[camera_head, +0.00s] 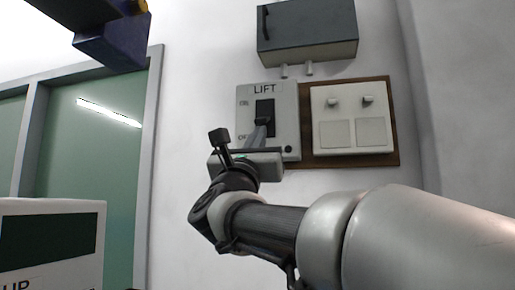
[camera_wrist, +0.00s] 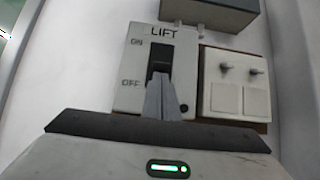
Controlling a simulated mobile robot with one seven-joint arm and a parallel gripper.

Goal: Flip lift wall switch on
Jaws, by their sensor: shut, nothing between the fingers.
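The lift wall switch is a pale grey plate (camera_head: 285,118) labelled LIFT, with a dark upright slot (camera_head: 265,106) in its middle. In the wrist view the plate (camera_wrist: 132,65) shows ON beside the slot's upper part and OFF beside its lower part. My gripper (camera_head: 262,122) is shut and empty, its fingertips in front of the slot's lower part. In the wrist view the fingertips (camera_wrist: 160,78) point up into the slot's lower area. They hide the lower slot, so I cannot tell the lever's position or whether they touch it.
A white panel (camera_head: 353,135) with two small knobs sits on a brown board (camera_head: 393,125) to the right. A dark grey box (camera_head: 308,33) hangs above. A green-paned framed door or window (camera_head: 105,160) is at the left. A white sign (camera_head: 52,213) stands lower left.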

